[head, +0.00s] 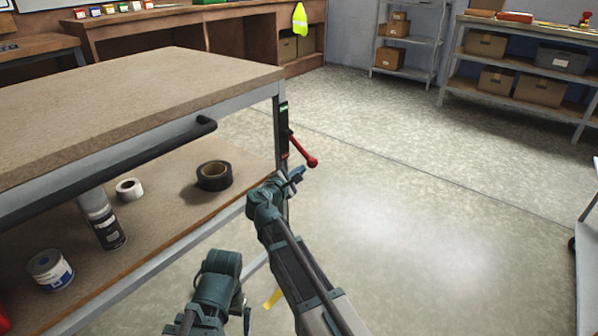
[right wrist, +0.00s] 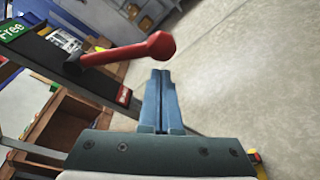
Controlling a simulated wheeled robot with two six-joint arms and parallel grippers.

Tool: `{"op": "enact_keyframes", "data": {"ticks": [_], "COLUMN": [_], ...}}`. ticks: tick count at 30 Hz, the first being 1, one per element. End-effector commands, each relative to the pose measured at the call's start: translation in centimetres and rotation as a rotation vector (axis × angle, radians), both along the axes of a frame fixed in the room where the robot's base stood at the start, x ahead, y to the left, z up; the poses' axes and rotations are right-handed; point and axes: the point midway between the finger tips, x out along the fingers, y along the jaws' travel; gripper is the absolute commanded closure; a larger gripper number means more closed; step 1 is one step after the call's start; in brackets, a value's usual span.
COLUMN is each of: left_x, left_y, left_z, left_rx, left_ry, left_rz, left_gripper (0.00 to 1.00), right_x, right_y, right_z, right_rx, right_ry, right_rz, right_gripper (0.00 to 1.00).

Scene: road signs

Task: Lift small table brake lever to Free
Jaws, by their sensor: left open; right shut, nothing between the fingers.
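The red brake lever (head: 304,153) sits on the front corner post (head: 281,125) of the small table (head: 130,95) and slopes down to the right to its round knob. A green Free label (head: 284,106) is above the pivot and a red label (head: 285,155) below it. In the right wrist view the lever (right wrist: 120,52) and the Free label (right wrist: 14,28) show large. My right gripper (head: 298,173) is shut and empty, just below the knob; its blue fingertips (right wrist: 159,74) look close to it, contact unclear. My left gripper (head: 242,314) is low, away from the lever, its fingers mostly hidden.
The table's lower shelf holds a black tape roll (head: 214,176), a white roll (head: 130,188), a spray can (head: 103,220) and a tin (head: 49,270). A black handle bar (head: 160,150) runs along the table side. The floor (head: 430,210) to the right is clear.

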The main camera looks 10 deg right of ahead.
Motion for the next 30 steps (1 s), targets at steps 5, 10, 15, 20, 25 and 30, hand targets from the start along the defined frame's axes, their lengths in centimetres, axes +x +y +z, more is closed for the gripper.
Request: {"op": "enact_keyframes", "data": {"ticks": [5,10,15,20,25,30], "left_x": [0.0,0.0,0.0,0.0,0.0,0.0], "left_y": [0.0,0.0,0.0,0.0,0.0,0.1], "left_z": [0.1,0.1,0.6,0.9,1.3,1.8], "left_rx": [0.000,0.000,0.000,0.001,0.001,0.002], "left_ry": [0.000,0.000,0.000,0.000,0.000,0.000], "left_rz": [0.000,0.000,-0.001,0.000,0.001,0.002], "left_gripper": [0.00,0.00,0.00,0.00,0.00,0.00], "right_x": [-0.1,-0.1,-0.3,-0.4,-0.6,-0.9], "right_y": [0.0,0.0,-0.1,-0.3,-0.5,-0.7], "right_z": [0.1,0.1,0.4,0.6,0.9,1.4], "right_rx": [0.000,-0.001,-0.014,-0.035,-0.050,-0.075], "right_ry": [0.000,0.001,0.019,0.045,0.066,0.096], "right_rz": [0.001,0.000,0.000,0.000,-0.002,-0.002], "right_gripper": [1.00,1.00,1.00,1.00,1.00,1.00]}}
